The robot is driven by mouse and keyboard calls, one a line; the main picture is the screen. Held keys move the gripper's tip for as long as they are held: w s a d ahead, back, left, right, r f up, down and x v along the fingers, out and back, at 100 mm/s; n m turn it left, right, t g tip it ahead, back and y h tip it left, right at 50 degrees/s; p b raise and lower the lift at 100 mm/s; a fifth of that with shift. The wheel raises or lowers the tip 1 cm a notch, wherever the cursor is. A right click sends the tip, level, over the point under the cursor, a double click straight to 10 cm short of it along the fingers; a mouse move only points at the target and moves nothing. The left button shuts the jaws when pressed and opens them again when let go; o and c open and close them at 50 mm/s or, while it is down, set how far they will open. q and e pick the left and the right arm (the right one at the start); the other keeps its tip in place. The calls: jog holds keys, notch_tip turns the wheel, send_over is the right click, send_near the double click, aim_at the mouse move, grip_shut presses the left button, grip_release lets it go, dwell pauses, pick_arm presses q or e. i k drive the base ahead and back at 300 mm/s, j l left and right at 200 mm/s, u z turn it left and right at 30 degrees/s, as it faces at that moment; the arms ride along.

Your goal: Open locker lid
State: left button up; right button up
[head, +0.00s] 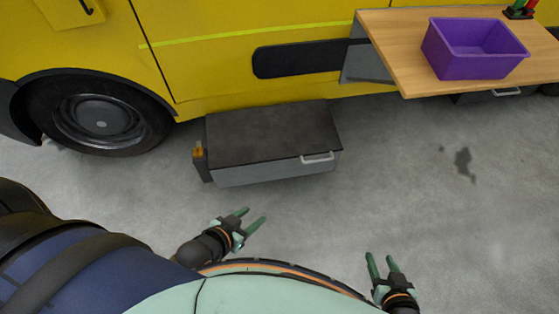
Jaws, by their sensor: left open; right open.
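The locker (265,174) is a low grey box on the side of the yellow vehicle. Its dark flat lid (270,132) lies closed on top, and a light grey bar handle (317,158) sits at the right of the lid's front edge. My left gripper (253,217) is open and empty, over the floor in front of the locker and apart from it. My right gripper (382,262) is open and empty, further right and nearer to me, pointing toward the vehicle.
An orange-brown latch-like part (198,150) is at the locker's left end. A wooden shelf (400,50) juts out at upper right, holding a purple bin (465,62). A wheel (100,122) stands left of the locker. The concrete floor in front is clear, with a dark stain (463,160).

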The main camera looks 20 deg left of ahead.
aim_at(282, 132)
jog(key=i+l+u, duration=0.35)
jog(key=i+l, duration=0.65)
jog(key=i+u, duration=0.1)
jog(key=u, duration=1.1)
